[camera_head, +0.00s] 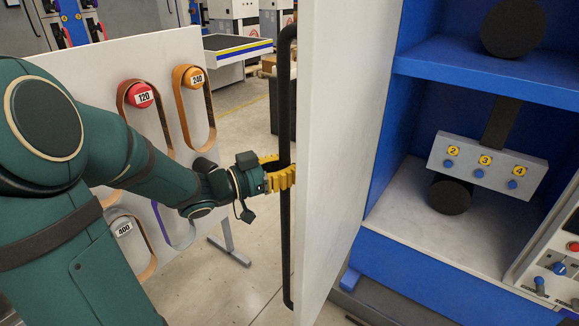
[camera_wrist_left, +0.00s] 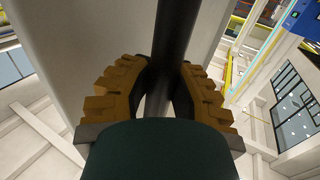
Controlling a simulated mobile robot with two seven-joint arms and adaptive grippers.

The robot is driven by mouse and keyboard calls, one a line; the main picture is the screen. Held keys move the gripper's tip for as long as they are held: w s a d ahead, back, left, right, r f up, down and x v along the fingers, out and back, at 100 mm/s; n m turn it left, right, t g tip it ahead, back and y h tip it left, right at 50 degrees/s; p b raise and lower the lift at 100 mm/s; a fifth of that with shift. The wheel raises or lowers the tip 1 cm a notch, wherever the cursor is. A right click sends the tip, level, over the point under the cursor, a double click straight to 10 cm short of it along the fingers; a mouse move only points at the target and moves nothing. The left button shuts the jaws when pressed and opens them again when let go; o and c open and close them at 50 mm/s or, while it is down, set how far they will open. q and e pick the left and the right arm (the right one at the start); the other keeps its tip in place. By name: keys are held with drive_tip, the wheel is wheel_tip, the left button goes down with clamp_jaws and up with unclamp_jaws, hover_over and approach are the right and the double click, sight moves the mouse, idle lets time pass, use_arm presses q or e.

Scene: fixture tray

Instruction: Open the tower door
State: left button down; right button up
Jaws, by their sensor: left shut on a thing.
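The tower door (camera_head: 342,150) is a tall white panel standing swung out from the blue tower cabinet (camera_head: 475,66), whose inside shows to the right. A long black vertical handle (camera_head: 285,230) runs along the door's left side. My left gripper (camera_head: 280,175), with yellow fingers, is shut on the handle at about mid-height. In the left wrist view the fingers (camera_wrist_left: 160,95) sit on either side of the black bar (camera_wrist_left: 178,30), with the pale door behind. My right gripper is not in view.
Inside the cabinet, a grey block (camera_head: 487,167) carries numbered yellow labels and blue knobs. A white board (camera_head: 130,60) with hanging sanding belts stands at left behind my arm. A control panel (camera_head: 555,265) is at the lower right. Open floor lies between board and door.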

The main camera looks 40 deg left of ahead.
use_arm(q)
drive_tip(key=shift+s+a, duration=0.1)
idle(0.4)
drive_tip(key=c, duration=1.2)
unclamp_jaws()
drive_tip(key=o, duration=0.4)
drive_tip(key=shift+s, duration=0.15)
drive_tip(key=v, duration=1.2)
